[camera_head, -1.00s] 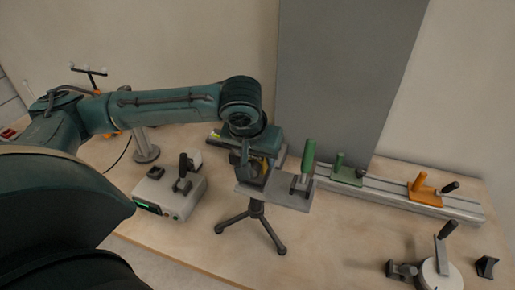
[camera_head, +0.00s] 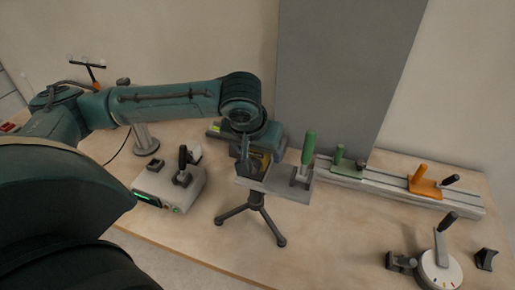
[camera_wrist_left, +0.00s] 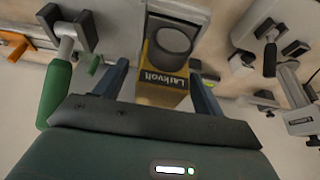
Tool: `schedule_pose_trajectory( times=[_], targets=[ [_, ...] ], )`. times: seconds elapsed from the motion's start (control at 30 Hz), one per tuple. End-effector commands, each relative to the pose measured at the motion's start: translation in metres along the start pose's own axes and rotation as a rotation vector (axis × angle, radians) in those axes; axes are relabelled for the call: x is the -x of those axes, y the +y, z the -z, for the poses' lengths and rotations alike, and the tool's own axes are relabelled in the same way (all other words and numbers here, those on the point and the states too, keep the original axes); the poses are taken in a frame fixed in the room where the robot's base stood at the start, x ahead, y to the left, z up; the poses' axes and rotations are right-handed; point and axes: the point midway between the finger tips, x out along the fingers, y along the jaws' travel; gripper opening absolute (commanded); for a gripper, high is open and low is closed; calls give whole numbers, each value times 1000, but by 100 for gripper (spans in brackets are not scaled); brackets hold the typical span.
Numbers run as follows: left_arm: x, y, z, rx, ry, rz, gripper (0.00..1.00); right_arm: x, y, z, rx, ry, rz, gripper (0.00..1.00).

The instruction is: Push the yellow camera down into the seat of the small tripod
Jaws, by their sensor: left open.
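The yellow camera (camera_head: 263,160), mostly hidden by my left gripper (camera_head: 254,154) in the head view, is over the grey plate (camera_head: 285,187) on top of the small black tripod (camera_head: 255,216). In the left wrist view the yellow camera (camera_wrist_left: 162,78) shows its round dark lens and a "Larkvolt" label. It lies between the two spread fingers of my left gripper (camera_wrist_left: 161,88), with gaps visible on both sides. Whether it is fully down in the seat is hidden. A green-handled lever (camera_head: 308,148) stands upright at the plate's right end. My right gripper is out of view.
A grey box with a black lever (camera_head: 168,190) stands left of the tripod. A rail (camera_head: 390,190) with green and orange handled slides runs behind at right. A white dial (camera_head: 438,270) is at front right. The tabletop between tripod and dial is clear.

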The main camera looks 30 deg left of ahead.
Motion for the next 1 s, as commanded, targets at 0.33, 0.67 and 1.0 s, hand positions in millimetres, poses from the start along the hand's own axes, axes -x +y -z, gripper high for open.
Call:
schedule_pose_trajectory(
  times=[0.33, 0.67, 1.0],
  targets=[
    [15, 0, 0, 1, -1, -1, 70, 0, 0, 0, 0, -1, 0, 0],
    [88, 0, 1, -1, 4, -2, 70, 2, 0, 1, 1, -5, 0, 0],
    [130, 0, 0, -1, 0, 0, 70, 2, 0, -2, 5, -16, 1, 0]
  ],
)
